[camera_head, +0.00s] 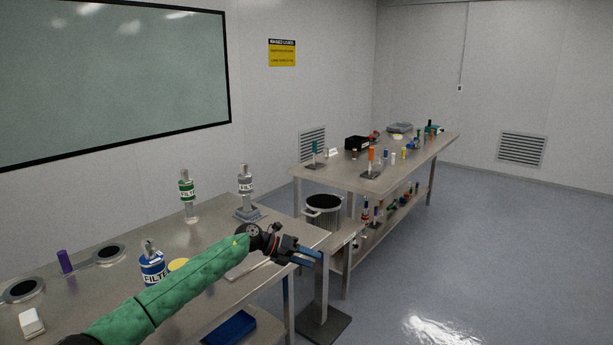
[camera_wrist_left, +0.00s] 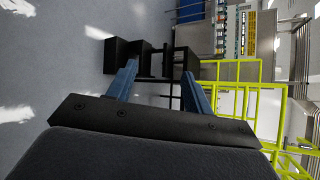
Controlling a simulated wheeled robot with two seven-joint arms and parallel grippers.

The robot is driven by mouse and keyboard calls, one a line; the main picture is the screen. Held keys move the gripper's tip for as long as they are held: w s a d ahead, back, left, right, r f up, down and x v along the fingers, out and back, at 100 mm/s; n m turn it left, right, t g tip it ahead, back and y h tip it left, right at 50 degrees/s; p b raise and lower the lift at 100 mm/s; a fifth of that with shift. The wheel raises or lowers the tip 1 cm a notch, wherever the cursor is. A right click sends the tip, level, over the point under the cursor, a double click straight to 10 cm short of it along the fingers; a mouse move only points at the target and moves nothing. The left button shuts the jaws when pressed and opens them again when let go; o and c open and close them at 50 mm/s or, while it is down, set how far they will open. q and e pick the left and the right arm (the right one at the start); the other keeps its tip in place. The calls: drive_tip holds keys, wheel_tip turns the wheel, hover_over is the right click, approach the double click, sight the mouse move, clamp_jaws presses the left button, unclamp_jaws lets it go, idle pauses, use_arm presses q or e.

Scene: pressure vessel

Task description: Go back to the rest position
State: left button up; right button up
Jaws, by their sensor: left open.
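My left arm, in a green sleeve, comes in from the lower left of the head view and reaches over the near table (camera_head: 215,250). My left gripper (camera_head: 312,257) is at the table's right edge, with its blue fingers pointing right past the edge. In the left wrist view the two blue fingers (camera_wrist_left: 160,85) stand apart with nothing between them. My right gripper is not in either view.
A blue filter (camera_head: 152,267), a green filter (camera_head: 187,190) and a grey filter (camera_head: 245,185) stand on the near table. A second table (camera_head: 340,177) holds several small items. A bin (camera_head: 323,210) stands between. Floor (camera_head: 480,240) at right is clear. Yellow railing (camera_wrist_left: 245,75) shows in the wrist view.

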use_arm(q)
drive_tip(key=s+d+f+n+t+h, duration=0.2)
drive_tip(key=s+f+n+t+h, duration=0.15)
drive_tip(key=f+n+t, duration=0.85)
drive_tip(key=s+a+f+n+y, duration=0.4)
drive_tip(key=s+f+n+y, duration=0.15)
drive_tip(key=f, duration=0.45)
drive_tip(key=s+a+f+n+y, duration=0.4)
drive_tip(key=s+f+n, duration=0.25)
drive_tip(key=f, duration=0.35)
drive_tip(key=s+a+f+n+y, duration=0.45)
drive_tip(key=f+n, duration=0.25)
drive_tip(key=f, duration=0.3)
drive_tip(key=s+a+f+n+g, duration=0.2)
drive_tip(key=s+f, duration=0.5)
drive_tip(key=s, duration=0.7)
drive_tip(key=s+a+f+n+g+y, duration=0.1)
drive_tip(key=s+a+f+n+g, duration=0.2)
drive_tip(key=s, duration=1.1)
drive_tip(key=s+a+f+n+g+y, duration=0.1)
drive_tip(key=s+a+f+n+g, duration=0.2)
drive_tip(key=s+f+g, duration=0.3)
drive_tip(key=s+f, duration=0.5)
drive_tip(key=s, duration=0.3)
drive_tip(key=shift+s+f, duration=0.15)
drive_tip(key=shift+s, duration=0.2)
